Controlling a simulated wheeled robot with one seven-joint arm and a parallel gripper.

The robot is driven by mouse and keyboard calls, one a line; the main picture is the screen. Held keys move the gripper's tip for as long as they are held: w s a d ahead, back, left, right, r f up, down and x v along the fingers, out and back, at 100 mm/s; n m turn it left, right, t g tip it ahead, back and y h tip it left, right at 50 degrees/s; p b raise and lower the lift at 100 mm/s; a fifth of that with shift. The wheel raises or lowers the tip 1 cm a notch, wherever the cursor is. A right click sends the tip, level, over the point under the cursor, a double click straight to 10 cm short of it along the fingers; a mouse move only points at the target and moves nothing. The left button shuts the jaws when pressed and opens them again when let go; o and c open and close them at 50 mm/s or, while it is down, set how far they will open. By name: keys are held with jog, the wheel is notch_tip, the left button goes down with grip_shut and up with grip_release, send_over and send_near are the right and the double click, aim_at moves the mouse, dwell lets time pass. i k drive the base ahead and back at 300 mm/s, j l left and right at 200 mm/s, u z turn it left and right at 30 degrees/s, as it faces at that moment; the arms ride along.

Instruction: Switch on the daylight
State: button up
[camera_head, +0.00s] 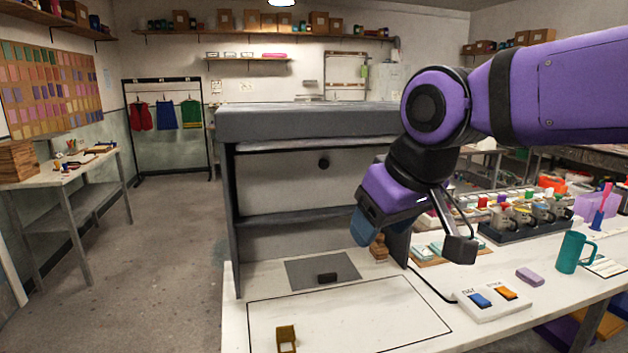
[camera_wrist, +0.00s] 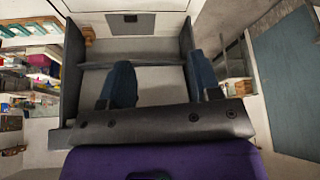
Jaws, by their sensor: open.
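A white switch box (camera_head: 493,304) sits on the bench at the right front, with a blue rocker switch (camera_head: 480,300) and an orange rocker switch (camera_head: 506,292). Small labels above them are too small to read surely. A black cable runs from the box toward a grey viewing booth (camera_head: 310,122), whose inside looks unlit. My gripper (camera_head: 375,232) is above the bench at the booth's right front, left of and above the switch box, apart from it. In the wrist view my gripper (camera_wrist: 160,82) has its two blue fingers spread, with nothing between them. I cannot make out the switch box there.
A grey sheet with a black block (camera_head: 327,277) lies in the booth. A brass-coloured piece (camera_head: 286,338) stands at the front. Right of the switch box are a lilac block (camera_head: 530,276), a teal mug (camera_head: 571,252) and a rack of bottles (camera_head: 530,222). The bench between booth and box is mostly clear.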

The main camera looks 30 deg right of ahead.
aim_at(477, 297)
jog(key=z, duration=1.7)
